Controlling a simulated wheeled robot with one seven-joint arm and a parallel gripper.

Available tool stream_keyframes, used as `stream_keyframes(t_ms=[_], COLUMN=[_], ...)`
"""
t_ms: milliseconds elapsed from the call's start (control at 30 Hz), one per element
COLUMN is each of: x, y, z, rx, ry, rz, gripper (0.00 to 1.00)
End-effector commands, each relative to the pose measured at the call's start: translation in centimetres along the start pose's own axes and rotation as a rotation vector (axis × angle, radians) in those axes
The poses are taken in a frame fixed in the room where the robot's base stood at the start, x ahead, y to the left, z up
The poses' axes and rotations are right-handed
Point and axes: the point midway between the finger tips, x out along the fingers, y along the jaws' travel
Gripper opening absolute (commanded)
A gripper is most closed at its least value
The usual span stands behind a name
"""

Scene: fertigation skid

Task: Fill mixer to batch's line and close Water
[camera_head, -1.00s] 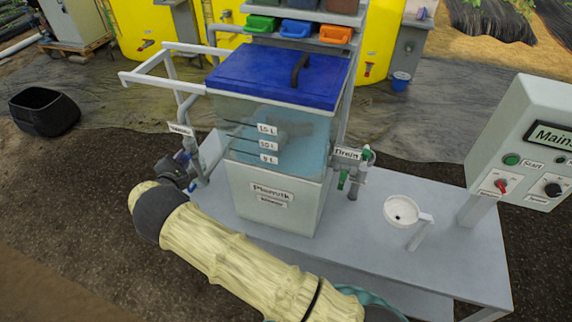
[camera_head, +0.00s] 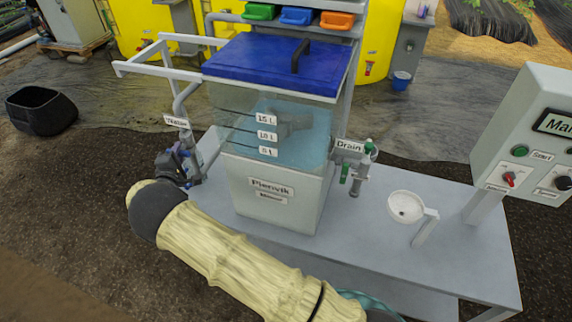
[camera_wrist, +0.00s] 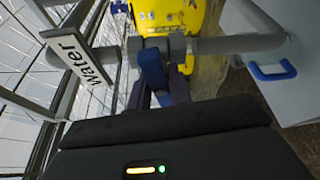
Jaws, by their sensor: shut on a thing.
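The mixer (camera_head: 272,200) is a clear tank with a blue lid and pale blue water (camera_head: 312,140) inside. Three level labels mark its front, the top one reading about 15 L (camera_head: 266,119). The water surface is faint and seems near that top label; I cannot tell exactly. The Water sign (camera_head: 177,122) hangs at the tank's left and also shows in the wrist view (camera_wrist: 78,58). My gripper (camera_head: 182,164) is at the valve below it. In the wrist view, my gripper (camera_wrist: 155,97) is shut on the blue valve handle (camera_wrist: 152,70), which points along the jaws, across the grey pipe (camera_wrist: 235,44).
The Drain valve (camera_head: 345,172) with green handle is on the tank's right. A white funnel cup (camera_head: 406,207) stands on the grey bench (camera_head: 370,240). A control box (camera_head: 535,140) is at far right. A white rail frame (camera_head: 150,66) sticks out at left above the Water valve.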

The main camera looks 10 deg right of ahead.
Motion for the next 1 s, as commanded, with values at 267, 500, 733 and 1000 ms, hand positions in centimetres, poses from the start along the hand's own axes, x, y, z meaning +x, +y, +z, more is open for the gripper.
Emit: stream_keyframes(t_ms=[267, 500, 733, 1000], x=[-0.07, -0.09, -0.02, -0.46], y=[-0.70, -0.37, -0.23, -0.05], z=[-0.12, -0.03, 0.02, -0.16], rx=[0.220, 0.233, 0.232, 0.232], ry=[0.001, 0.000, 0.000, 0.000], rz=[0.075, 0.078, 0.081, 0.082], gripper=[0.01, 0.01, 0.44, 0.44])
